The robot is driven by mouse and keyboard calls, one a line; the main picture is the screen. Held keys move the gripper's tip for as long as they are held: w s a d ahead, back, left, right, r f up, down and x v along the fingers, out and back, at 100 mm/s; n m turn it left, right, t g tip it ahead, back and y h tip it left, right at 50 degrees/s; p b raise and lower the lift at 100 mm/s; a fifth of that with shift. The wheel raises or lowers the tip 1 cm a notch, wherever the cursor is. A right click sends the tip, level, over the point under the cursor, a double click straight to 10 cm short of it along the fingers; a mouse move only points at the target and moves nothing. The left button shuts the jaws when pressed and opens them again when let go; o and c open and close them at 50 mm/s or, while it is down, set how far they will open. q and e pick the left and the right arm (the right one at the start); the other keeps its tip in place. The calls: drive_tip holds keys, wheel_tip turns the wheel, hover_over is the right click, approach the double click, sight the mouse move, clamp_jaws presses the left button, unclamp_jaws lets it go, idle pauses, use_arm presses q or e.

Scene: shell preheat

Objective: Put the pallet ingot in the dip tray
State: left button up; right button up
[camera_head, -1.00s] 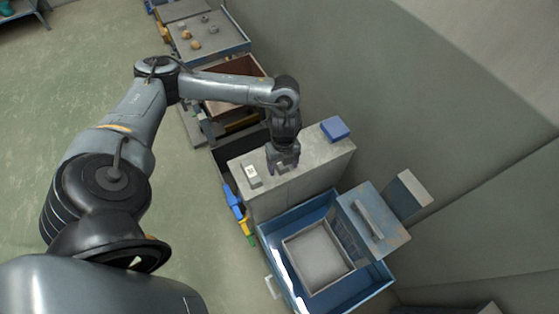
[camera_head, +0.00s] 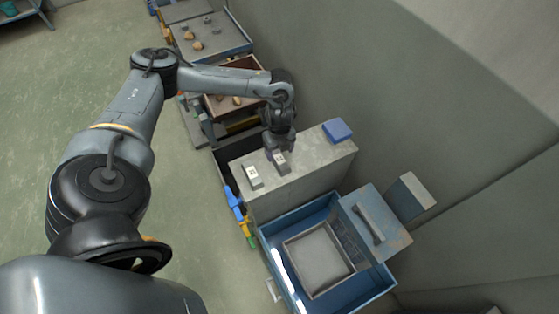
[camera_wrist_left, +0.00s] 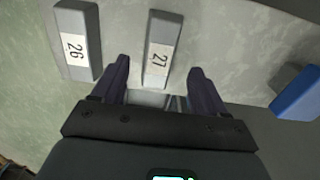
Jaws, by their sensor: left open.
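Two grey ingots with white number labels lie side by side on the grey cabinet top. The one labelled 26 (camera_head: 253,176) is on the left; it also shows in the left wrist view (camera_wrist_left: 76,25). The other (camera_head: 281,163), with a label that looks like 27, lies to its right. My left gripper (camera_head: 279,150) is open just at this second ingot. In the left wrist view, the fingers of my left gripper (camera_wrist_left: 158,72) stand either side of the near end of this ingot (camera_wrist_left: 164,28), with gaps. A blue tray (camera_head: 345,297) with a grey square basin (camera_head: 318,258) stands lower right.
A blue block (camera_head: 337,130) sits at the cabinet top's (camera_head: 310,150) far right corner. A panel with a handle (camera_head: 385,215) stands beside the blue tray. Behind are a brown box (camera_head: 243,92) and a tray (camera_head: 232,40) with several small pieces. A wall bounds the right.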

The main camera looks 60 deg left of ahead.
sight(280, 159)
use_arm(q)
drive_tip(key=shift+d+f, duration=0.1)
drive_tip(key=shift+f, duration=1.85)
clamp_jaws()
